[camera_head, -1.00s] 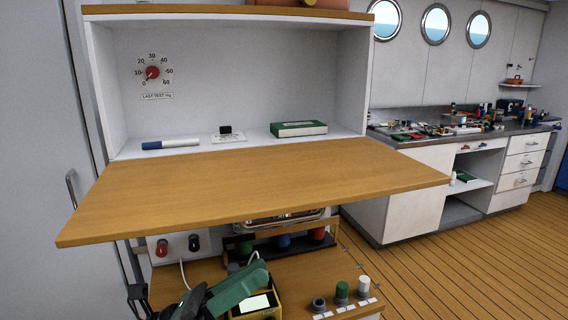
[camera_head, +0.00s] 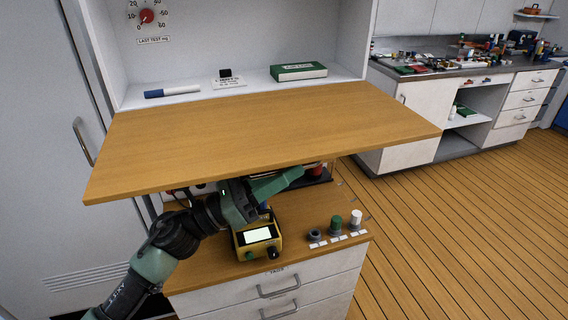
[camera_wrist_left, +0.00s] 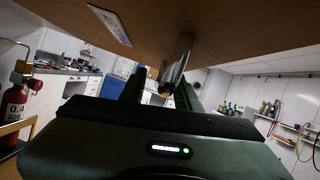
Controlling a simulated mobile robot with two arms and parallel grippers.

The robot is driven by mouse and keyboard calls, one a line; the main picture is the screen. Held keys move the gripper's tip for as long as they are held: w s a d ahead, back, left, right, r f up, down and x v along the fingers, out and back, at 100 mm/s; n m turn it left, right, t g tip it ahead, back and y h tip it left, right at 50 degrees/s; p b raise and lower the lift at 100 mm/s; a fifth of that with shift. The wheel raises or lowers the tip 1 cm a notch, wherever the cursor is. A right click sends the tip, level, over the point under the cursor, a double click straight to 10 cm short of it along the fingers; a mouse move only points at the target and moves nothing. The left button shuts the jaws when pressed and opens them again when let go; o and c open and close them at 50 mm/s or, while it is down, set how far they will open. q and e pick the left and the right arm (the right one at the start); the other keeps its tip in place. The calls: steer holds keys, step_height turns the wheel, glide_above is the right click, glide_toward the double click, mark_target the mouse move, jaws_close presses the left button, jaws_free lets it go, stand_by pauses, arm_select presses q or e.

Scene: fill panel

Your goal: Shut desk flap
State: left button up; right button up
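The desk flap (camera_head: 265,135) is a wide wooden board standing out roughly level from the white cabinet. My left gripper (camera_head: 282,183) is below the flap, partly hidden by its front edge. The left wrist view shows the flap's wooden underside (camera_wrist_left: 235,25) just above the gripper. There the fingers of my left gripper (camera_wrist_left: 160,90) stand apart. A metal fitting (camera_wrist_left: 178,65) shows under the flap, between the fingers in that view; I cannot tell whether they touch it. My right gripper is not in view.
A blue marker (camera_head: 172,91) and a green box (camera_head: 298,72) stand on the cabinet shelf behind the flap. Below, a yellow meter (camera_head: 258,238) and small knobs (camera_head: 336,226) occupy the lower desktop. A red bottle (camera_wrist_left: 15,115) shows at left in the wrist view.

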arm_select(q)
jaws_close()
stand_by(1.4)
